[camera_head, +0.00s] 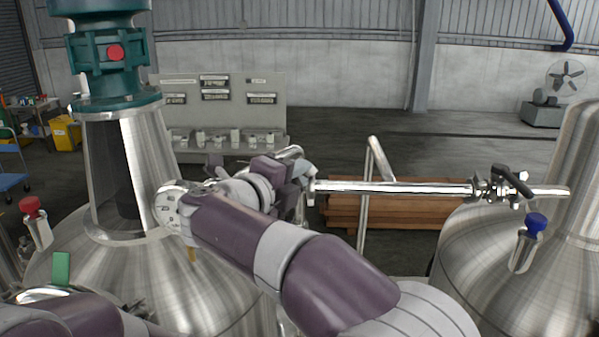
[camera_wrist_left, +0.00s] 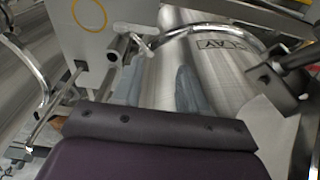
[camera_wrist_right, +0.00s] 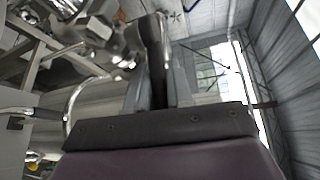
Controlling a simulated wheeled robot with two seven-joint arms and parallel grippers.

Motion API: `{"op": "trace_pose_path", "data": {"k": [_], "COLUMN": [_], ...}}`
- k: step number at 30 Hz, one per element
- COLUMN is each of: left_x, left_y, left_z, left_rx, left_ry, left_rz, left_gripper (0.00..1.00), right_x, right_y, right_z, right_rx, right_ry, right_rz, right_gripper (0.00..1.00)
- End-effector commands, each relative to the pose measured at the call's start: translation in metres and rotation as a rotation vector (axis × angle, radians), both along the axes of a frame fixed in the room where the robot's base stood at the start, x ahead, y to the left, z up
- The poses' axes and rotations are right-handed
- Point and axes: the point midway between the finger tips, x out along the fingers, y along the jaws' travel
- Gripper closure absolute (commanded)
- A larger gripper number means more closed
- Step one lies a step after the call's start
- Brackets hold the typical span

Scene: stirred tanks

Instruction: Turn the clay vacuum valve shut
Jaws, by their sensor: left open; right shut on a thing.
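My right gripper (camera_head: 304,176) is at the left end of a shiny horizontal pipe (camera_head: 390,188) in the head view. In the right wrist view its fingers (camera_wrist_right: 157,88) are shut on a dark valve lever (camera_wrist_right: 153,42), with metal fittings beside it. My wrist hides most of that valve in the head view. In the left wrist view my left gripper (camera_wrist_left: 160,90) is open and empty, in front of a steel tank (camera_wrist_left: 235,75) marked CLAY. In the head view only part of my left arm shows, at the lower left.
A steel tank (camera_head: 165,285) with a teal drive (camera_head: 115,60) and red cap (camera_head: 30,206) stands left. Another tank (camera_head: 480,270), with a blue cap (camera_head: 537,220), stands right. A second black-handled valve (camera_head: 512,180) sits on the pipe. Timber (camera_head: 400,215) lies behind.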

Motion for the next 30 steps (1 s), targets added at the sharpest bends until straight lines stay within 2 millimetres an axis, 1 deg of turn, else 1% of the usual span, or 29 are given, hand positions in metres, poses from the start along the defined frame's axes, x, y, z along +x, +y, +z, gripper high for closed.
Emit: {"op": "trace_pose_path", "data": {"k": [1, 6, 12, 21, 30], "left_x": [0.0000, 0.0000, 0.0000, 0.0001, 0.0000], "left_y": [0.0000, 0.0000, 0.0000, 0.0000, 0.0000], "left_z": [-0.0001, 0.0006, 0.0010, 0.0011, 0.0009], "left_rx": [0.000, 0.000, 0.000, 0.000, 0.000], "left_ry": [0.000, 0.000, 0.000, 0.000, 0.000], "left_rz": [0.000, 0.000, 0.000, 0.000, 0.000], "left_gripper": [0.57, 0.57, 0.57, 0.57, 0.57], "right_x": [0.0002, -0.0011, -0.0021, -0.0028, -0.0028], "right_y": [0.0022, 0.0052, 0.0075, 0.0086, 0.0086], "right_z": [-0.0053, -0.0058, -0.0067, -0.0070, -0.0076], "right_rx": [-0.002, -0.003, -0.004, -0.006, -0.007], "right_ry": [0.008, 0.009, 0.011, 0.012, 0.013], "right_rz": [-0.036, -0.146, -0.233, -0.283, -0.286], "right_gripper": [1.00, 1.00, 1.00, 1.00, 1.00]}}
